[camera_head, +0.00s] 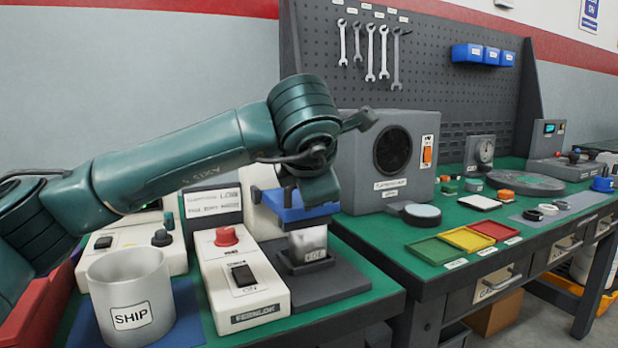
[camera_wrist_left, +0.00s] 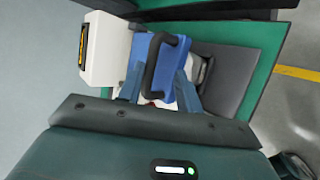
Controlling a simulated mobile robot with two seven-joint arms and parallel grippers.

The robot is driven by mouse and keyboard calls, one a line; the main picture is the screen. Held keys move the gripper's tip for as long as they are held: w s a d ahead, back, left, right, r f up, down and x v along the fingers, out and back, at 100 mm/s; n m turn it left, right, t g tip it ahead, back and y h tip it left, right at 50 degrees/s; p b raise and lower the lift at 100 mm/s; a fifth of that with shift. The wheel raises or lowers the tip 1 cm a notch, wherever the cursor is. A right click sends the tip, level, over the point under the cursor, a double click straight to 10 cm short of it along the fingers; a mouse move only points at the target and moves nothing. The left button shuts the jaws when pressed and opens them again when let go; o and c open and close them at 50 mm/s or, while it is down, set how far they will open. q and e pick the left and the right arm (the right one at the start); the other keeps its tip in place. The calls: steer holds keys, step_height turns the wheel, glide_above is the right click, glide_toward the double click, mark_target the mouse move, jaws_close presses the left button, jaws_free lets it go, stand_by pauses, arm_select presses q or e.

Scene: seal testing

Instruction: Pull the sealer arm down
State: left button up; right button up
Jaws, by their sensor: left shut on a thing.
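The sealer is a white-bodied press (camera_head: 262,212) on the near bench, with a blue sealer arm (camera_head: 297,213) raised above a small grey labelled block (camera_head: 307,241) in a dark holder. My left gripper (camera_head: 318,190) is over the blue arm, its fingers mostly hidden behind my wrist in the head view. In the left wrist view the blue arm (camera_wrist_left: 176,62) carries a black bar handle (camera_wrist_left: 153,62). My left gripper's fingers (camera_wrist_left: 158,88) are on either side of this handle and shut on it. My right gripper is in neither view.
A white control box (camera_head: 241,280) with a red knob and black switch stands left of the sealer. A white SHIP cup (camera_head: 131,300) is at the front left. A grey machine (camera_head: 385,158) and colored trays (camera_head: 467,239) occupy the right bench.

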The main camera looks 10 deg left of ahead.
arm_select(q)
steer(key=shift+o, duration=1.2)
steer(key=shift+f, duration=0.6)
steer(key=shift+r, duration=0.15)
steer(key=a+p+v, duration=0.1)
steer(key=p+v, duration=0.1)
steer(key=v, duration=1.1)
steer(key=shift+d+r, duration=0.4)
steer(key=shift+d, duration=0.05)
